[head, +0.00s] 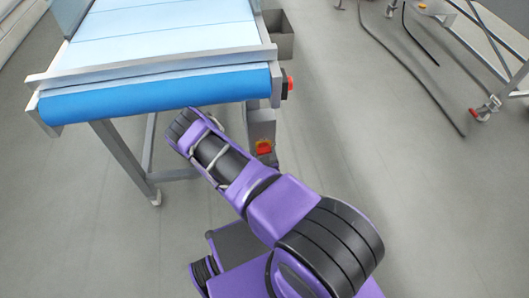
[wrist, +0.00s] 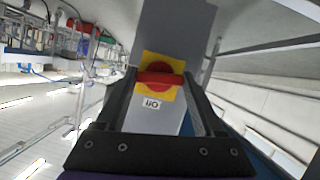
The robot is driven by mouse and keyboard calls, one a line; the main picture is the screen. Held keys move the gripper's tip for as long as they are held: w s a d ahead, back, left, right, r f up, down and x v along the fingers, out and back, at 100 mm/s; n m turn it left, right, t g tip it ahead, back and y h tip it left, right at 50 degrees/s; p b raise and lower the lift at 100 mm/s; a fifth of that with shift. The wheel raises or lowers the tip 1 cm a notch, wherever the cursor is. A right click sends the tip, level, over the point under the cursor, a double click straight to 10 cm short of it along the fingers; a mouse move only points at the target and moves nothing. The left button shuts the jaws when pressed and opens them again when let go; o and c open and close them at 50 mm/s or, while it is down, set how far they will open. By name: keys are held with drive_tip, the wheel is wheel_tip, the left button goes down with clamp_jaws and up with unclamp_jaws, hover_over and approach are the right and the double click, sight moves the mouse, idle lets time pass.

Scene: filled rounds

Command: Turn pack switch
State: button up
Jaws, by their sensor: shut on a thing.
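In the wrist view, a red rotary switch (wrist: 156,79) sits on a yellow square plate on a grey panel. Its handle bar lies level across the picture. A small white label beside the plate appears upside down and seems to read "Off". My gripper (wrist: 160,82) is shut on the switch handle, with one black finger at each end of the bar. In the head view, a grey box under the conveyor's right end carries a red and orange switch (head: 264,147); it seems to be the same one. My fingers are hidden there by my purple arm.
A conveyor with a blue belt (head: 160,96) stands close above my arm. A red button (head: 290,83) juts from its right side. A conveyor leg (head: 125,160) stands left of my arm. Dark cables and a wheeled frame (head: 490,105) are at right. Floor between is clear.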

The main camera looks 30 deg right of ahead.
drive_tip(key=shift+d+r+m+y, duration=0.1)
drive_tip(key=shift+m+y, duration=0.3)
drive_tip(key=shift+m, duration=0.3)
drive_tip(key=shift+w, duration=0.1)
drive_tip(key=o, duration=1.4)
drive_tip(key=shift+p, duration=0.3)
